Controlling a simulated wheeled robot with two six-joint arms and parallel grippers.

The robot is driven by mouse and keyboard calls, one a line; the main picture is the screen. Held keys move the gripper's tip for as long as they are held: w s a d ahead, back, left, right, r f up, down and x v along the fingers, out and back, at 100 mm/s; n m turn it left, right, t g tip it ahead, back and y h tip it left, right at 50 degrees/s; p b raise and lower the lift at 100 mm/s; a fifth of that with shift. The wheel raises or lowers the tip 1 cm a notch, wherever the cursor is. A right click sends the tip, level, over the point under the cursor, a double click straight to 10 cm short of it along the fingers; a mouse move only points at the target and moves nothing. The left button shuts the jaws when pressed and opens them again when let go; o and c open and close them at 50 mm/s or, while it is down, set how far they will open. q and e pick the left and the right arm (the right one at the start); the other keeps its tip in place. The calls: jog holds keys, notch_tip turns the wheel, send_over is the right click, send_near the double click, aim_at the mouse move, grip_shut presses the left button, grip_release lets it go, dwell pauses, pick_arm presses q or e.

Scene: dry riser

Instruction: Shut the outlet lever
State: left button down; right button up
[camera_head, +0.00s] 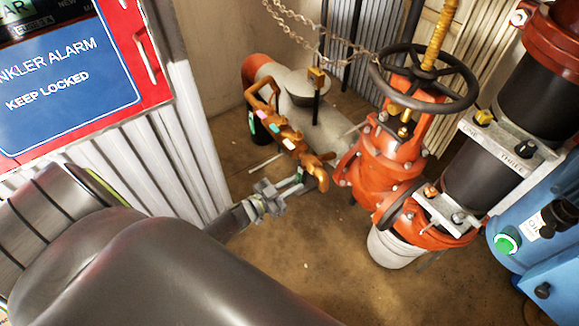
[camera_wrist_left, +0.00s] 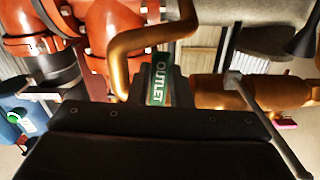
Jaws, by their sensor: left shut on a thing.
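The outlet lever, with a green OUTLET label (camera_wrist_left: 160,82), sits between the dark fingers of my left gripper (camera_wrist_left: 165,88) in the left wrist view. My left gripper (camera_head: 288,187) is shut on it at the lower end of the brass-coloured valve assembly (camera_head: 285,135) in the head view. A bent brass bar (camera_wrist_left: 150,38) curves beside the label in the wrist view. The fingers hide part of the lever, so its exact angle is hard to tell. My right gripper is not in view.
A red valve with a dark handwheel (camera_head: 424,78) stands right of the brass assembly. A chain (camera_head: 315,38) hangs behind. A blue and red sign (camera_head: 65,75) on a ribbed panel is at left. A blue unit (camera_head: 540,220) stands at right. Brown floor (camera_head: 300,265) is open below.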

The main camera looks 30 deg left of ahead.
pick_arm(q)
jog(key=shift+s+d+n, duration=0.15)
jog(key=shift+d+n, duration=0.1)
jog(key=shift+n, duration=0.25)
jog(key=c, duration=1.3)
grip_release()
jog(key=v, duration=1.7)
jog(key=shift+s, duration=0.2)
jog(key=shift+f, duration=0.15)
